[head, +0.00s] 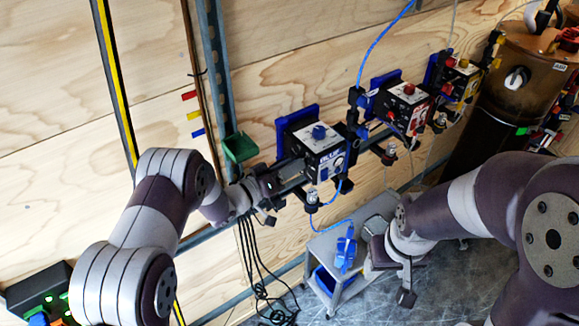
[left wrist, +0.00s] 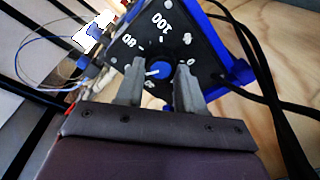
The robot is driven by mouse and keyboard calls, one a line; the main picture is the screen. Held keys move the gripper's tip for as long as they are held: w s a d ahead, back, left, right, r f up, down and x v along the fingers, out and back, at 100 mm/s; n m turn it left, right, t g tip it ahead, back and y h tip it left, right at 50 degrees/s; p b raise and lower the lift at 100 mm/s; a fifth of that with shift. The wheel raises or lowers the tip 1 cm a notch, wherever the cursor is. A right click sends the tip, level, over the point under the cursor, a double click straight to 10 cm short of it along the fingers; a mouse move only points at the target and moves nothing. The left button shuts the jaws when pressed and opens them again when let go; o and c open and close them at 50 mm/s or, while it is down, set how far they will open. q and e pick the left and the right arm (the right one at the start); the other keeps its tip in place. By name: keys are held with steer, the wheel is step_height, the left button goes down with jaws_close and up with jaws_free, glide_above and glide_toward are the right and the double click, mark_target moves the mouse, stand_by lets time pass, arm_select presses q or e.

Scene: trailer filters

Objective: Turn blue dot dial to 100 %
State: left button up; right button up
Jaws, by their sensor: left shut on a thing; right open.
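The blue dot dial (left wrist: 161,69) shows in the left wrist view on a black face with a white scale. The "100" (left wrist: 161,22) is at the top of that face and a "0" is to the right. A short white mark on the dial points left; its exact reading is too small to tell. My left gripper (left wrist: 155,88) is shut on the dial, one finger on each side. In the head view my left gripper (head: 272,188) is at the lower left of the box labelled BLUE (head: 325,153), and the dial is hidden. My right gripper (head: 390,280) is open and empty, low at the right.
A red-knobbed box (head: 406,104) and a yellow box (head: 463,78) stand further right along the wall rail.

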arm_select(q)
steer(key=shift+f+m+g+h+b, duration=0.15)
steer(key=shift+m+h+b, duration=0.25)
steer(key=shift+m+b, duration=5.4)
steer(key=shift+f+m+g+h+b, duration=0.1)
steer(key=shift+m+g+h+b, duration=0.25)
steer(key=shift+m+b, duration=5.4)
steer(key=shift+r+n+b, duration=0.1)
steer(key=shift+n+b, duration=0.75)
steer(key=shift+b, duration=0.1)
steer(key=o, duration=1)
steer(key=shift+d, duration=0.1)
steer(key=shift+o, duration=0.2)
steer(key=v, duration=1.2)
steer(key=shift+s+a+b, duration=0.2)
steer(key=shift+a+b, duration=0.1)
steer(key=shift+b, duration=0.05)
